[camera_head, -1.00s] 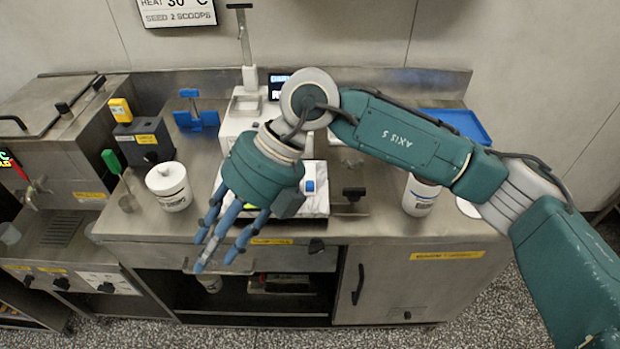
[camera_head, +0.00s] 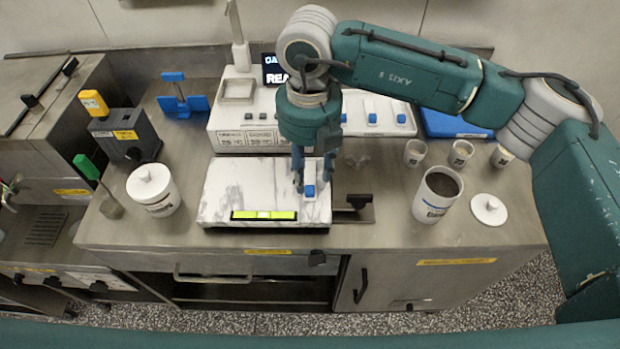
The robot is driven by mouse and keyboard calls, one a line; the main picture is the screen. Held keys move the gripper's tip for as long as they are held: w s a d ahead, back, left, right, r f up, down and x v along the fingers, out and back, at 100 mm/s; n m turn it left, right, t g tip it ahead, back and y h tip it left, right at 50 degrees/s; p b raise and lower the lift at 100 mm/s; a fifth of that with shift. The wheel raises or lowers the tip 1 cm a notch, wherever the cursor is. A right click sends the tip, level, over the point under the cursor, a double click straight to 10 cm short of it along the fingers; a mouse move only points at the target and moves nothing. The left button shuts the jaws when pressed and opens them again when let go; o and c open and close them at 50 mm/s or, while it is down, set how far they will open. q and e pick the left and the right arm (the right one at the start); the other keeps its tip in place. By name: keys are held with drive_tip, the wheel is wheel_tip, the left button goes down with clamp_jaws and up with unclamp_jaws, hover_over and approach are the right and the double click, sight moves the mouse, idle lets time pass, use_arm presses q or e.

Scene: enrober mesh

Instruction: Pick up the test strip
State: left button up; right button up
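A small white piece with a blue block on it, which looks like the test strip (camera_head: 310,191), sits at the right part of the marble slab (camera_head: 222,190). My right gripper (camera_head: 313,180) points down just over it, with its blue fingers spread on either side. I see a gap between the fingers, and the piece appears to rest on the slab still. Whether the fingers touch it I cannot tell. My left gripper is out of view.
Behind stands a white machine (camera_head: 240,120) with a display. A dark-filled jar (camera_head: 437,195) and its lid (camera_head: 489,209) stand right, several small cups behind them. A lidded white jar (camera_head: 153,190) stands left.

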sight(310, 188)
drive_tip(key=shift+w+f, duration=0.1)
drive_tip(key=shift+f, duration=0.25)
drive_tip(key=f+p, duration=0.1)
drive_tip(key=f, duration=0.1)
drive_tip(key=f+p, duration=0.1)
drive_tip(key=f, duration=0.1)
drive_tip(key=shift+w+d+f+p, duration=0.1)
drive_tip(key=shift+w+f+p, duration=0.1)
drive_tip(key=shift+p, duration=0.15)
drive_tip(key=shift+f, duration=0.4)
drive_tip(key=shift+c, duration=0.8)
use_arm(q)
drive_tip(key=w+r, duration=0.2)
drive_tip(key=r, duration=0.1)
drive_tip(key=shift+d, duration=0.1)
use_arm(e)
drive_tip(key=c, duration=0.8)
